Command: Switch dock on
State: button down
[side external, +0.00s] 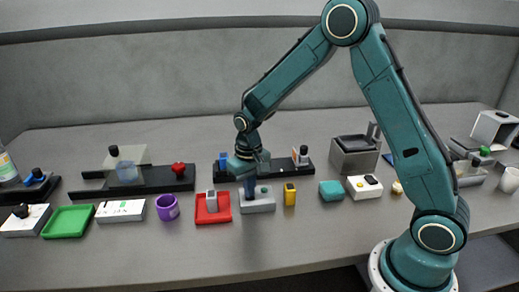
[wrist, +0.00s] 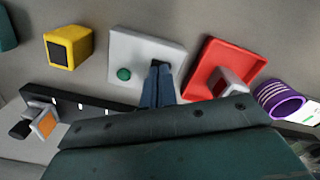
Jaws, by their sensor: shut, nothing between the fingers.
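A light grey box (side external: 262,206) sits on the table at the middle of the side view; I take it for the dock, though no label shows. In the wrist view the box (wrist: 120,45) has a green round button or lamp (wrist: 124,74) and a dark part (wrist: 156,65) on its top face. My gripper (side external: 250,192) points down over the box. Its blue fingers (wrist: 158,78) are shut and empty, with the tips at the dark part. They partly hide it, so I cannot tell contact or the switch's position.
A red tray (side external: 225,215) with a grey block (side external: 211,201) is close on the left. A yellow block (side external: 290,194) stands close on the right. A black rail (side external: 318,168) with small parts runs behind. The table front is clear.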

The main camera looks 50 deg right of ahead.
dwell(0.4)
jog(key=shift+r, duration=3.4)
jog(key=s+r+n+t, duration=0.1)
jog(key=s+r+t, duration=0.2)
jog(key=s+r, duration=0.9)
jog(key=s+a+r+n+t, duration=0.1)
jog(key=s+r+n+t, duration=0.1)
jog(key=s, duration=1.1)
jog(key=shift+a+r+t, duration=0.15)
jog(key=shift+r+t, duration=0.15)
jog(key=shift+r, duration=0.3)
